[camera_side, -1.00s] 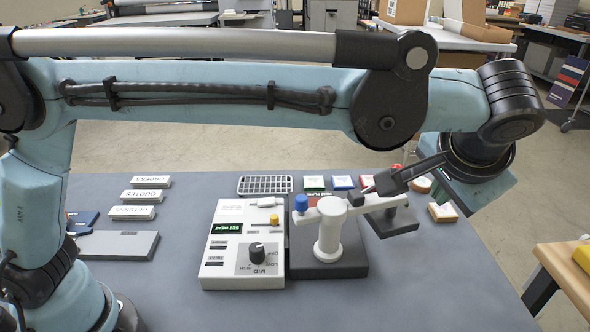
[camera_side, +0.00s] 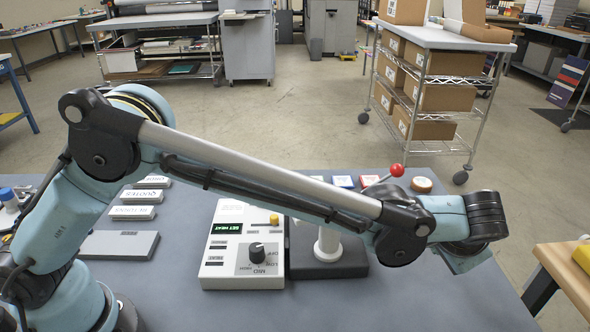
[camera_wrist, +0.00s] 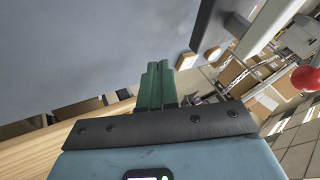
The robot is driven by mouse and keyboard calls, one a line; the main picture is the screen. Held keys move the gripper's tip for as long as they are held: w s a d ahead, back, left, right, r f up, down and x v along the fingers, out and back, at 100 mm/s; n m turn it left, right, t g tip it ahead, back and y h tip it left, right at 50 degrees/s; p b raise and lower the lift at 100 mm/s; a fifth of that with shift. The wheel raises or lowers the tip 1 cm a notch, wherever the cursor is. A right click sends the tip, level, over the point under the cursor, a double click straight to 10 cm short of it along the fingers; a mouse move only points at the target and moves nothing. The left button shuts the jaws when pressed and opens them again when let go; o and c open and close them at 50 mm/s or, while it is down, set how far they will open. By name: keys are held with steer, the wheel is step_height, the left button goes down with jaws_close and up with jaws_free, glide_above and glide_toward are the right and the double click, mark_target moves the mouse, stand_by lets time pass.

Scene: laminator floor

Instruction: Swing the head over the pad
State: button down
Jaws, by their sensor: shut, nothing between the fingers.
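The swing-head press stands at the middle of the bench: its black base (camera_side: 325,268) and white post (camera_side: 327,246) show in the side view. My forearm hides its swing arm, head and the pad there, so I cannot tell where the head points. A red ball knob (camera_side: 397,170) shows above my forearm. In the wrist view the red knob (camera_wrist: 305,78) is at the right, and a pale bar (camera_wrist: 268,28) with a dark block (camera_wrist: 208,22) is at the upper right. My gripper (camera_wrist: 157,68) has its green fingers together, empty, apart from the press.
A white control box (camera_side: 242,250) with a dial and yellow button adjoins the press base. White labelled blocks (camera_side: 137,196) and a grey slab (camera_side: 118,245) lie left. A wooden table (camera_side: 570,270) stands right. The front of the bench (camera_side: 330,305) is clear.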

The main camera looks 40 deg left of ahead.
steer(key=shift+w+a+f, duration=0.25)
steer(key=shift+w+a, duration=0.25)
steer(key=shift+a, duration=0.15)
steer(key=shift+w+a+f, duration=0.2)
steer(key=shift+w+a, duration=0.3)
steer(key=shift+a, duration=0.15)
steer(key=shift+w+a+f, duration=0.25)
steer(key=shift+w+a, duration=0.25)
steer(key=shift+a, duration=0.15)
steer(key=shift+w+a+n+g+y, duration=0.85)
steer(key=shift+a+n, duration=0.95)
steer(key=shift+a, duration=1.45)
steer(key=shift+w+a+n+g+y, duration=0.9)
steer(key=shift+a+n, duration=0.9)
steer(key=shift+a, duration=1.5)
steer(key=shift+w+a+n+g+y, duration=0.85)
steer(key=shift+a+n, duration=0.95)
steer(key=shift+a, duration=1.45)
steer(key=shift+w+h, duration=0.2)
steer(key=shift+h, duration=0.1)
